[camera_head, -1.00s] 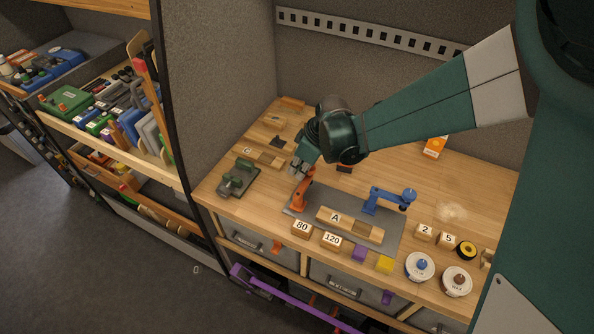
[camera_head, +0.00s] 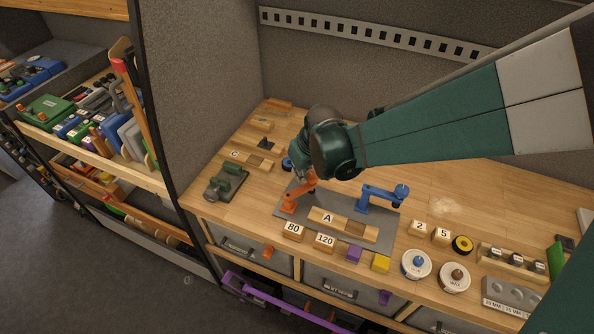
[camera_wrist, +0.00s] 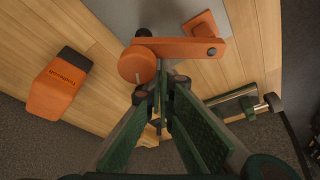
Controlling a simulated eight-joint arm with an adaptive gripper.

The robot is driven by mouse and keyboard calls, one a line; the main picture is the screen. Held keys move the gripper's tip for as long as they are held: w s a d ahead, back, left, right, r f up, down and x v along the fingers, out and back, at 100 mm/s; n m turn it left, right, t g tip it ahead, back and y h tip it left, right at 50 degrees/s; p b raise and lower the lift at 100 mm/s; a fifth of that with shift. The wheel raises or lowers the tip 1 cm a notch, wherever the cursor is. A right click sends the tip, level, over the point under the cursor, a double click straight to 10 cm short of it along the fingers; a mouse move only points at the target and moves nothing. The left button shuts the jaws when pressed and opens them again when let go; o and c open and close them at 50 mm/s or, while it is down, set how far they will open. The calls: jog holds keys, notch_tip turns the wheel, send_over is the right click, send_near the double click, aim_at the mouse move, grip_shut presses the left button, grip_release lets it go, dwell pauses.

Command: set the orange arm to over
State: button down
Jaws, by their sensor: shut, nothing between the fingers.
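The orange arm (camera_head: 297,194) stands at the left end of a grey plate (camera_head: 388,231), its upper end leaning right in the head view. In the wrist view the orange arm (camera_wrist: 183,48) runs sideways from a round disc end with a black knob to a pivot on the right, above its orange foot. My gripper (camera_wrist: 162,92) is shut and empty, with its fingertips close beside the disc end. I cannot tell if they touch. In the head view my gripper (camera_head: 300,176) is just above the arm's upper end and partly covers it.
A blue arm (camera_head: 382,197) stands on the same plate, right of a wooden block marked A (camera_head: 328,218). Blocks 80 (camera_head: 292,231) and 120 (camera_head: 324,241) line the front. A green device (camera_head: 226,184) is left. An orange box (camera_wrist: 58,85) shows in the wrist view.

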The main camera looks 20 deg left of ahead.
aim_at(309, 181)
jog(key=d+m, duration=0.1)
jog(key=m, duration=0.1)
jog(key=shift+s+d+m+t+h+b, duration=0.3)
jog(key=shift+d+m+t+b, duration=0.1)
jog(key=d+m, duration=0.1)
jog(key=s+m+h+b, duration=0.1)
jog(key=m, duration=0.1)
jog(key=shift+d, duration=0.4)
jog(key=m, duration=0.1)
jog(key=s+d+m, duration=0.1)
jog(key=m+h, duration=0.1)
jog(key=shift+s+d+m+t+b, duration=0.25)
jog(key=shift+s+m+t+b, duration=0.05)
jog(key=shift+s+m+t, duration=0.1)
jog(key=shift+s+d, duration=0.3)
jog(key=shift+s, duration=0.1)
jog(key=shift+w, duration=0.1)
jog(key=shift+w+b, duration=0.45)
jog(key=shift+w, duration=1.4)
jog(key=shift+w+r, duration=0.15)
jog(key=shift+r, duration=0.05)
jog(key=p+v, duration=0.1)
jog(key=v, duration=0.8)
jog(key=shift+a+r, duration=0.2)
jog(key=shift+r, duration=0.1)
